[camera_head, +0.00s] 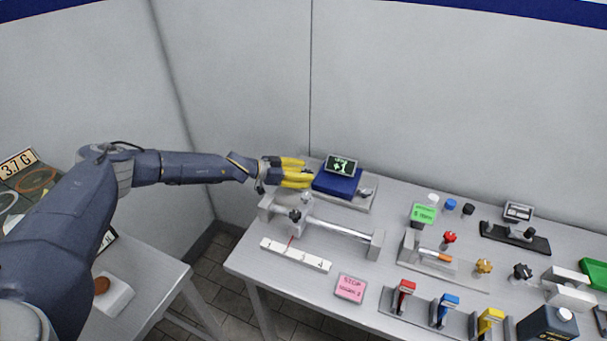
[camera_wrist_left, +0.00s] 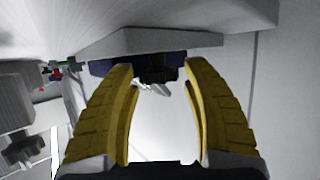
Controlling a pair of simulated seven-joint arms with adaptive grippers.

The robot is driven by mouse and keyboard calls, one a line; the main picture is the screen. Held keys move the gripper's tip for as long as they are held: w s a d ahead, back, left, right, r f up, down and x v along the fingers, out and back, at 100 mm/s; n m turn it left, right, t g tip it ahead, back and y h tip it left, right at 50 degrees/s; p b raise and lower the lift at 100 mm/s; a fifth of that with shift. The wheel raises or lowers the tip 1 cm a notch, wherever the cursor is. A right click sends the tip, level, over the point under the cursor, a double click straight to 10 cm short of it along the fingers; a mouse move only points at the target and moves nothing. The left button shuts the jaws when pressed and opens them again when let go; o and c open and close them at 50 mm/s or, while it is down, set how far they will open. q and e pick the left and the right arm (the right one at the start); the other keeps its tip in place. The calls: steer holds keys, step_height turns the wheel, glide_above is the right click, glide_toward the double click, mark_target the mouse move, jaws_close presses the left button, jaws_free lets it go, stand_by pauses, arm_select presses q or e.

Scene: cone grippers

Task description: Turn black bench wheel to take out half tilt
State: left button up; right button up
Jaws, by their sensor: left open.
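A blue block with a tilted display (camera_head: 341,165) on top sits on a grey plate at the back left of the bench. The display shows green marks, too small to read surely. My left gripper (camera_head: 309,171), with yellow fingers, is open at the left side of the blue block (camera_head: 338,184). In the left wrist view, a dark knob-like part (camera_wrist_left: 158,76), likely the black wheel, shows between the open fingertips (camera_wrist_left: 157,68), in front of the block. I cannot tell whether the fingers touch it. In the head view the gripper hides that side. My right gripper is not in view.
A rail with a black-knobbed slider (camera_head: 295,215) stands just in front of the gripper. A white numbered strip (camera_head: 296,255) and a pink note (camera_head: 350,288) lie nearer. Coloured knobs, caps and clamps fill the bench's right. The wall is close behind.

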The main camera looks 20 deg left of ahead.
arm_select(q)
steer(key=shift+c, duration=0.5)
steer(key=c, duration=0.9)
steer(key=shift+w, duration=0.1)
steer(key=shift+w+m+g+h, duration=0.1)
steer(key=shift+m+g+h, duration=0.5)
steer(key=shift+m+g, duration=0.25)
steer(key=shift+m+g+h, duration=0.5)
steer(key=shift+m+g, duration=0.85)
steer(key=o, duration=1)
steer(key=shift+d, duration=0.1)
steer(key=shift+a, duration=0.25)
